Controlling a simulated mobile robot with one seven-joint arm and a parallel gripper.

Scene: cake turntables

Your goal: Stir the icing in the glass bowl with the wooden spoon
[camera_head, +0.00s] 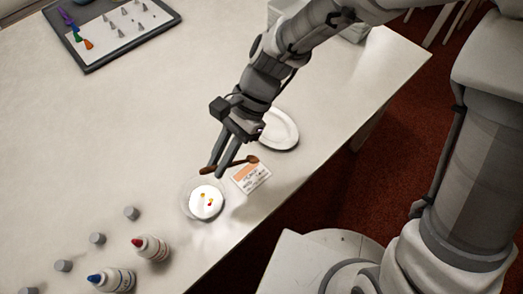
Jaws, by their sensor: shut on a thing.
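The glass bowl (188,210) stands near the table's right edge. White icing (205,205) fills it, with small red and yellow spots of colour on top. My gripper (215,171) is just above and behind the bowl. It is shut on the brown wooden spoon (240,162), which lies across the fingers with its rounded end to the right and its other end to the left at the fingertips. The spoon looks nearly level and apart from the icing. The exact height above the table is hard to tell.
A labelled card (254,179) lies right of the bowl, and a white plate (281,129) is behind it. Red-capped (151,248) and blue-capped (112,279) bottles stand in front, with several grey caps (97,239) to the left. A tray (121,31) of piping tips is at the back. The table's left middle is clear.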

